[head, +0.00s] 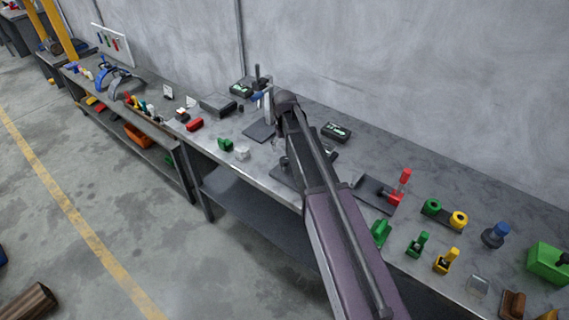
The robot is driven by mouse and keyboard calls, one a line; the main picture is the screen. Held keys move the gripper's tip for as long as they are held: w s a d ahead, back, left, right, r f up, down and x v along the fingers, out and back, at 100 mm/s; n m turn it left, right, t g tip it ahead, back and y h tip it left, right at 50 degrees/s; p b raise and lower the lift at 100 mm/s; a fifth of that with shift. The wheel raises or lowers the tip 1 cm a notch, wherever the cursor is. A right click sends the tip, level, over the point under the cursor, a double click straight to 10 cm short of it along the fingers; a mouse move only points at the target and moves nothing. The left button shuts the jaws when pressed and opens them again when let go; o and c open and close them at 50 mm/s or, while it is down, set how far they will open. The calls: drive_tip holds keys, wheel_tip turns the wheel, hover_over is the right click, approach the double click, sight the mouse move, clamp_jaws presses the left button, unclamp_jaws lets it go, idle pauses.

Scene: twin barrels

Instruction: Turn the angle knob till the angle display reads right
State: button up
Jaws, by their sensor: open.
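Two dark boxes with small green-and-white faces stand at the back of the bench, one left of my arm (241,90) and one right of it (336,131). They look like displays, but their readings are too small to read, and I cannot tell which is the angle display. I cannot make out the angle knob; part of the bench there is hidden by my arm. My arm reaches from the bottom edge up over the bench and bends near the dark boxes. I cannot pick out my gripper or its fingers past that bend.
The grey bench (470,175) runs along a concrete wall. A red post (404,180) stands upright right of my arm. Green and yellow parts (458,219), a blue-topped part (495,234) and a green box (548,262) lie further right. A green block (225,144) lies left.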

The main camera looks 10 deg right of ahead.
sight(285, 159)
drive_tip(key=shift+f+b, duration=2.8)
drive_tip(key=shift+f, duration=0.25)
drive_tip(key=c, duration=1.1)
